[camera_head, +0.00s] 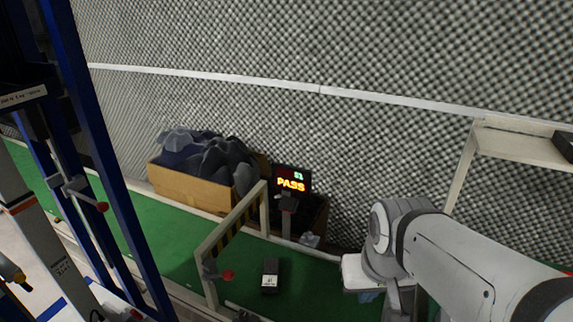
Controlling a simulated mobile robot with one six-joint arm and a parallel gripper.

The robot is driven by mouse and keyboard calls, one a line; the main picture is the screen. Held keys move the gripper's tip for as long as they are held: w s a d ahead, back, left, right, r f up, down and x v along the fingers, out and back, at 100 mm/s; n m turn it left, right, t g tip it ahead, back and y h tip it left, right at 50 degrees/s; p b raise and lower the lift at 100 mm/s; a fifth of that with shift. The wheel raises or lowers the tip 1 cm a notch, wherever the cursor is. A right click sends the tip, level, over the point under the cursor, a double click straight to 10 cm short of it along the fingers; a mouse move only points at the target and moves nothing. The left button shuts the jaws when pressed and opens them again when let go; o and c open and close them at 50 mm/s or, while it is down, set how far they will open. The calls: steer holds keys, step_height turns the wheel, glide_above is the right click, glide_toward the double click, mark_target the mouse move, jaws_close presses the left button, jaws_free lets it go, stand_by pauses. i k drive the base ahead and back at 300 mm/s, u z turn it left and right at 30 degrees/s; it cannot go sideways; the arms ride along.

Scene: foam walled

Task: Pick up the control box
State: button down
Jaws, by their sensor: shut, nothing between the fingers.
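A small dark box with a pale label on its near end, which looks like the control box (270,270), lies on the green surface at the lower middle of the head view. It sits just right of a cream barrier frame. My arm comes in from the right and bends downward to the right of the box, with a clear gap between them. My gripper's fingers do not show; the arm's end runs down toward the bottom edge of the view.
The barrier frame (236,222) has a red knob (228,275) near the box. Blue posts (100,160) rise at left. A cream shelf frame (520,145) stands at right. Green surface (170,240) left of the barrier is clear.

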mark_target(270, 278)
steer(key=z, duration=2.35)
steer(key=k, duration=1.2)
steer(key=u, duration=2)
steer(key=i, duration=0.8)
